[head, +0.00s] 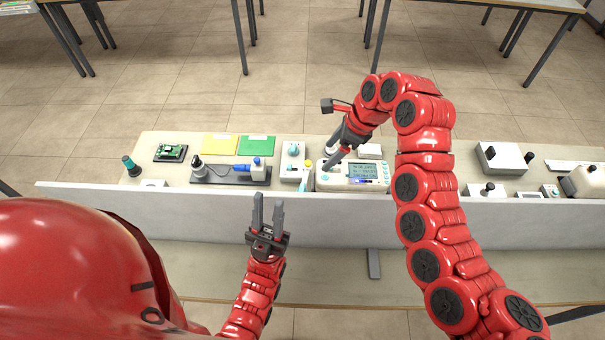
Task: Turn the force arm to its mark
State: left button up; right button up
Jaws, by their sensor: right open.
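A white monitor (352,186) with a lit screen stands on the bench in the middle of the head view. My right gripper (328,166) reaches down at the monitor's left end, its fingers seen nearly edge-on; contact cannot be told. Just left of the monitor is a small white unit with a teal knob (293,149) and a yellow-and-teal lever (305,180). Further left, a dark base (228,179) carries a grey post and a blue horizontal part (242,163). I cannot tell which part is the force arm, and no mark is legible. My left gripper (267,202) is open and empty, in front of the bench.
A pale panel (110,197) runs along the bench's near edge. A green circuit board (171,152), yellow card (220,144) and green card (257,145) lie at the left. White boxes with black knobs (500,158) stand at the right, beyond my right arm.

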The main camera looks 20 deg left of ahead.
jog(key=b, duration=0.2)
send_near(303, 188)
jog(key=x, duration=0.3)
jog(key=p+x, duration=0.2)
jog(key=x, duration=0.2)
jog(key=shift+a+f, duration=0.25)
jog(key=shift+f, duration=0.05)
jog(key=shift+a+f, duration=0.25)
jog(key=shift+f, duration=0.4)
grip_shut()
dwell(0.6)
